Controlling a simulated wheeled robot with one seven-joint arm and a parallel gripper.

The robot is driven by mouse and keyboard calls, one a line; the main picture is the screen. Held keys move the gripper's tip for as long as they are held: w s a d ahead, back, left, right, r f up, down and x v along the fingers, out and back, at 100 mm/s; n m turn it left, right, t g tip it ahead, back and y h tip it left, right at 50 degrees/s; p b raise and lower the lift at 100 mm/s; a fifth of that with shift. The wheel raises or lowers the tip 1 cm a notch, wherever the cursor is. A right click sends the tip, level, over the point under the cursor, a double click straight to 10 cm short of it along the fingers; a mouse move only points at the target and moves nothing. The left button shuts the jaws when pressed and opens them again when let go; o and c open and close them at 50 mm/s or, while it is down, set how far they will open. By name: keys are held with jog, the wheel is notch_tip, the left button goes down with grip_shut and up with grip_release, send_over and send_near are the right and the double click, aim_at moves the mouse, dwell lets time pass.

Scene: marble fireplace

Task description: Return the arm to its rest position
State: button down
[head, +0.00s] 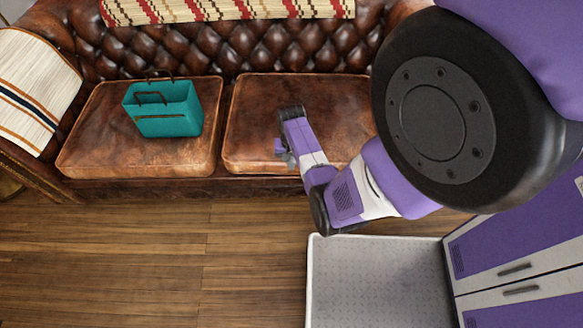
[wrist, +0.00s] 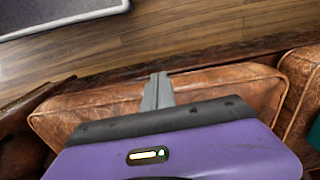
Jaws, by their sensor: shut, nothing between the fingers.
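My arm reaches in from the right of the head view over the sofa's right seat cushion (head: 245,122). My gripper (head: 288,159) is at the arm's end, above the front part of that cushion and well to the right of the teal bag. Its details are small in the head view. In the wrist view my gripper (wrist: 159,82) shows its two grey fingers shut together, with nothing held. Behind the fingertips is the brown leather cushion (wrist: 240,82).
A teal bag (head: 168,112) with dark handles stands on the left cushion (head: 95,140); its edge shows in the wrist view (wrist: 315,145). Striped throws lie over the sofa's back (head: 210,10) and left arm (head: 35,85). The wooden floor (head: 150,250) in front is clear.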

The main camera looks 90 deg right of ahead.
notch_tip(320, 180, up, 2)
jog(key=shift+r, duration=0.2)
